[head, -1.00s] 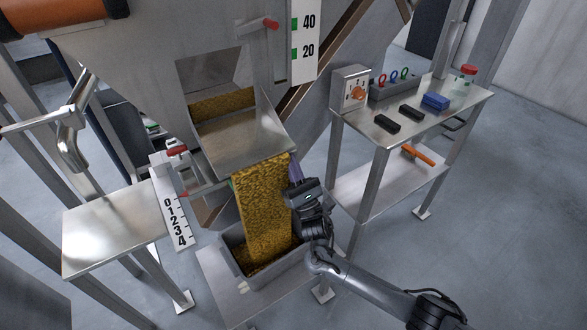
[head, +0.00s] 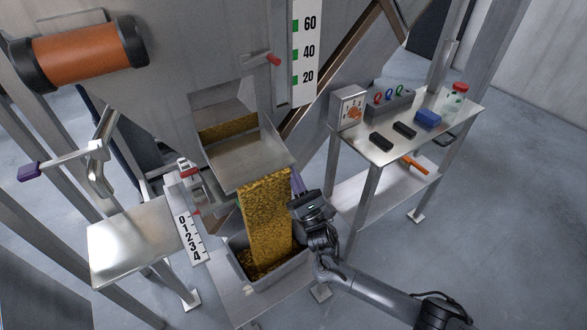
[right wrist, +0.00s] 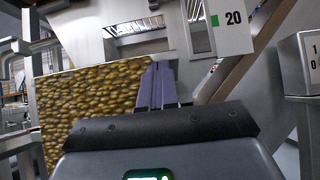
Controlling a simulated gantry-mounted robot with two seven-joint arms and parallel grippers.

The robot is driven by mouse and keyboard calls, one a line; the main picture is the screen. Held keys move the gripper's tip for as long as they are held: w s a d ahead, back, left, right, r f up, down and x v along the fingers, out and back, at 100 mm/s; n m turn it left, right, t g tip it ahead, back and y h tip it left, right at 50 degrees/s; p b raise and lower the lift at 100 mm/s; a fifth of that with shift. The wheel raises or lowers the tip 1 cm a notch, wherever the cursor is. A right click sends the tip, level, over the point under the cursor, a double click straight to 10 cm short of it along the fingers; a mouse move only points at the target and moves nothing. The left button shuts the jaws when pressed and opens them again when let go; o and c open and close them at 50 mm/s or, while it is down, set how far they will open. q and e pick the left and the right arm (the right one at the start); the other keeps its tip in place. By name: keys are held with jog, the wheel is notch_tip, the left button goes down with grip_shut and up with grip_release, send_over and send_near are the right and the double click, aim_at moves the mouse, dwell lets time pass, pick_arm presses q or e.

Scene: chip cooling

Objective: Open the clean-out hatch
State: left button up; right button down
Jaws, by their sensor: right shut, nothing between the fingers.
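The clean-out hatch is low on the big metal hopper. Its metal flap (head: 243,158) hangs lowered and tilted outward, leaving the opening (head: 226,127) clear, with brown-yellow chips visible inside. A thick stream of chips (head: 267,215) falls from the flap's lip into a grey bin (head: 296,272) below. My right gripper (head: 297,186) is just right of the stream, shut and empty. Its purple fingers (right wrist: 159,88) point up beside the stream in the right wrist view; I cannot tell whether they touch it. My left gripper is not in view.
A red-tipped lever (head: 272,59) is on the hopper above right of the hatch. A metal bench (head: 385,150) with a control box (head: 348,108) stands right. A crank with a purple knob (head: 30,171) and a metal plate (head: 130,240) are left.

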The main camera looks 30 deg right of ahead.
pick_arm(q)
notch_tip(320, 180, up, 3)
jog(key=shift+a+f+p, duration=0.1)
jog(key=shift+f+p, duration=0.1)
jog(key=shift+p, duration=0.45)
